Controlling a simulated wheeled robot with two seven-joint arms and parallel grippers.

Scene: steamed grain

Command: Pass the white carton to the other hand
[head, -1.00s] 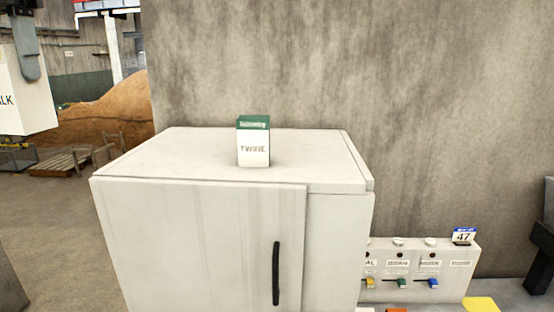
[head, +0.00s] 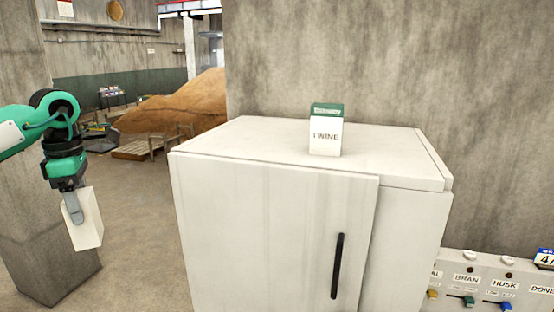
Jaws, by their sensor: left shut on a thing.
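My left gripper (head: 73,207) is shut on the white carton (head: 89,228) at the left of the head view. The carton hangs in the air below the gripper, slightly tilted, clear of the white cabinet. A grey finger lies across its near side, and no lettering can be read on it now. My right gripper is not in view.
A white cabinet (head: 270,215) with a black handle fills the middle. A green-and-white TWINE box (head: 325,135) stands on it. A panel with levers (head: 480,285) is at lower right. A concrete pillar (head: 45,240) stands behind the carton. Open floor lies between.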

